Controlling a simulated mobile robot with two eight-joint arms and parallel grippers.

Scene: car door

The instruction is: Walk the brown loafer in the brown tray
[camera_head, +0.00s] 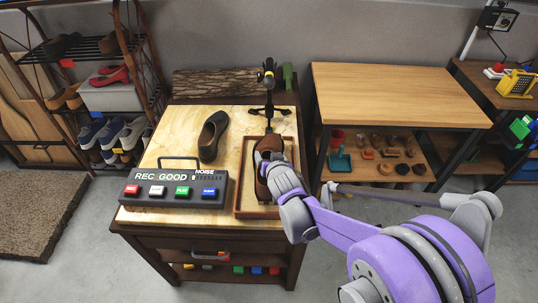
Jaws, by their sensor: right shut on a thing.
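The brown loafer (262,188) is inside the brown tray (240,196), toe toward the back. My right gripper (268,160) is over the shoe and shut on it. The gripper and wrist hide part of the shoe and the tray's right side, and I cannot tell whether the sole touches the tray floor. The tray lies on the right half of a small wooden table (232,122). My left gripper is out of view.
A dark shoe (212,136) stands left of the tray. A recorder box with coloured buttons (175,189) sits at front left. A microphone on a stand (269,85) rises behind the tray. A wooden bench (395,92) stands right, a shoe rack (100,90) left.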

